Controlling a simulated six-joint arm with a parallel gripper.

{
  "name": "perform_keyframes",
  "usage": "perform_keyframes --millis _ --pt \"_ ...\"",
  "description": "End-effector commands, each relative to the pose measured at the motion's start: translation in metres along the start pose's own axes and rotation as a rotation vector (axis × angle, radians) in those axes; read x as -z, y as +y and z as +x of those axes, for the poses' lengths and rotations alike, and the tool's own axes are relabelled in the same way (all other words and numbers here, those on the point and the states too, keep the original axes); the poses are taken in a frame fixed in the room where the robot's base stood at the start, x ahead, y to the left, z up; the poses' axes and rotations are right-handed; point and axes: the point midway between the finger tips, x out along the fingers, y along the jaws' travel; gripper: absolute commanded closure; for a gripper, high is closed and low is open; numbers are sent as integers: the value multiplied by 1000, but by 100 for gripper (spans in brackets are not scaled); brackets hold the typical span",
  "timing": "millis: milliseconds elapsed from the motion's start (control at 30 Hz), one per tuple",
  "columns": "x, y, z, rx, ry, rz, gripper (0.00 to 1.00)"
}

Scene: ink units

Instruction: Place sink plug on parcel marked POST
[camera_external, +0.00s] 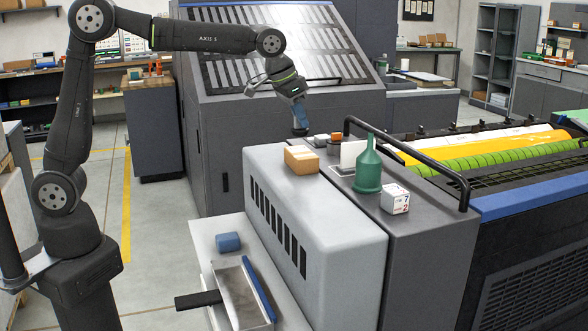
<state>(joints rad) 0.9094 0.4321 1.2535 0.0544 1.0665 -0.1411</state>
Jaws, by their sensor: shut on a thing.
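My gripper (300,126) hangs pointing down, just above the back of the press-side cabinet top. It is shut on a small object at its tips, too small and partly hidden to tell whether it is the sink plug. A light brown box-like parcel (301,160) lies on the light grey cabinet top, below and slightly nearer than my gripper, apart from it. No POST lettering can be read on it at this size. No other sink plug can be made out.
A black rail (420,165) runs along the right. The grey cabinet top (325,205) in front of the parcel is clear.

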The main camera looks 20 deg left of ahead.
Motion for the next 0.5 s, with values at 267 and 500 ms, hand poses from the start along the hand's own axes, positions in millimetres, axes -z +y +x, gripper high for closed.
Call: perform_keyframes --millis 267,500 --pt "3 -13 18 0 0 1 100" --pt "-10 -13 48 0 -1 1 100"
